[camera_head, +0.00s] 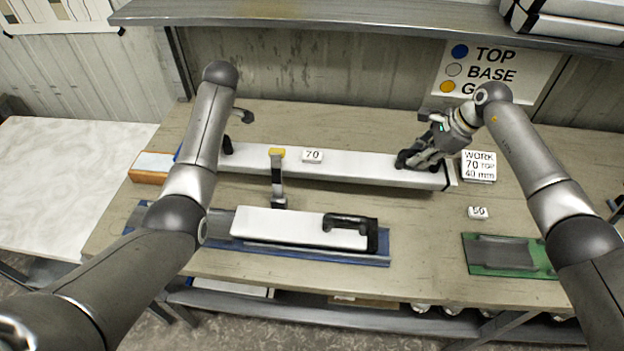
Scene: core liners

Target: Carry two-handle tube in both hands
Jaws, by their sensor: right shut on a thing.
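The long pale two-handle tube (345,167) lies across the back of the workbench, with a small "70" tag showing at its middle. Its left end is partly hidden behind my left arm. My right gripper (408,161) is at the tube's right end and is shut on it; its dark fingers hide whatever part they hold. My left gripper (236,130) is near the tube's left part, mostly hidden behind my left forearm. Only dark pieces show there, and I cannot tell whether its jaws are open or touching the tube.
In front, a blue tray (330,258) bears a white block with a black handle (346,222). An upright clamp-like piece with a yellow top (277,153) stands between block and tube. A green tray (505,268) lies at right. A shelf (330,18) overhangs the back.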

